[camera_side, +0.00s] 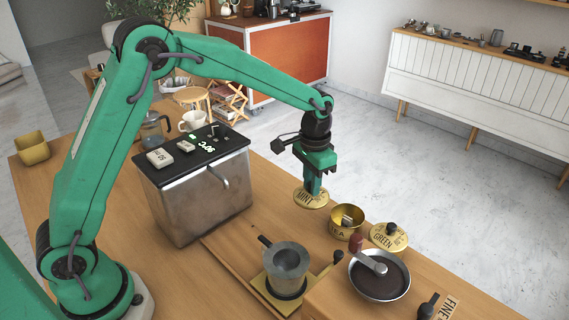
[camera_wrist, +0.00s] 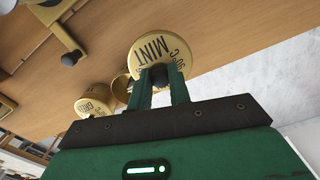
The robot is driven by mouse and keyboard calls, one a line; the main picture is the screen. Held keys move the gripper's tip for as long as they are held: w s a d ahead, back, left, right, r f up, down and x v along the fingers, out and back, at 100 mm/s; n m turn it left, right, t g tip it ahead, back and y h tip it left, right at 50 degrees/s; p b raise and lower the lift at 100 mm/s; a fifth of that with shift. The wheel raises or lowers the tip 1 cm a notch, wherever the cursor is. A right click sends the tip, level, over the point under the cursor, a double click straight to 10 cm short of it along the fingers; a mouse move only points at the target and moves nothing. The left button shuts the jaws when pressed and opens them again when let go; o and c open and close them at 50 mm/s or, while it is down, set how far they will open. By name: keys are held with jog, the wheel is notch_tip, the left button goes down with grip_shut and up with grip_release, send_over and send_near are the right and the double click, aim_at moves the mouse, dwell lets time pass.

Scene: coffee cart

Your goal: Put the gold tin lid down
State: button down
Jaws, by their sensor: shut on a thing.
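The gold tin lid (camera_side: 311,199) is round, gold-coloured and marked MINT. My gripper (camera_side: 313,190) is shut on its dark knob and holds it near the table's far edge, left of the open tin. In the wrist view the lid (camera_wrist: 160,48) lies beyond my two green fingers (camera_wrist: 159,80), with the dark knob between the fingertips. I cannot tell whether the lid touches the table. An open gold tin (camera_side: 346,222) marked TEA stands to the right of the lid. A second gold lid (camera_side: 383,237) marked GREEN, with a dark knob, is right of that tin.
A metal box machine (camera_side: 195,196) with a dark top stands left. A wooden tray (camera_side: 232,252) holds a grey metal pot (camera_side: 287,262). A pan (camera_side: 397,282) of dark contents is at front right. A yellow box (camera_side: 32,148) sits far left. The table's far edge is close behind the lid.

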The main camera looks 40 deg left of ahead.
jog(key=w+a+f, duration=0.2)
jog(key=a, duration=0.1)
jog(key=w+a+f, duration=0.1)
jog(key=a, duration=0.1)
jog(key=shift+w+a+f, duration=0.1)
jog(key=shift+w+f, duration=0.25)
jog(key=shift+f, duration=2)
jog(key=shift+f, duration=0.15)
jog(key=c, duration=1.3)
grip_release()
notch_tip(320, 180, up, 12)
jog(key=shift+s+r, duration=0.1)
jog(key=shift+r, duration=0.1)
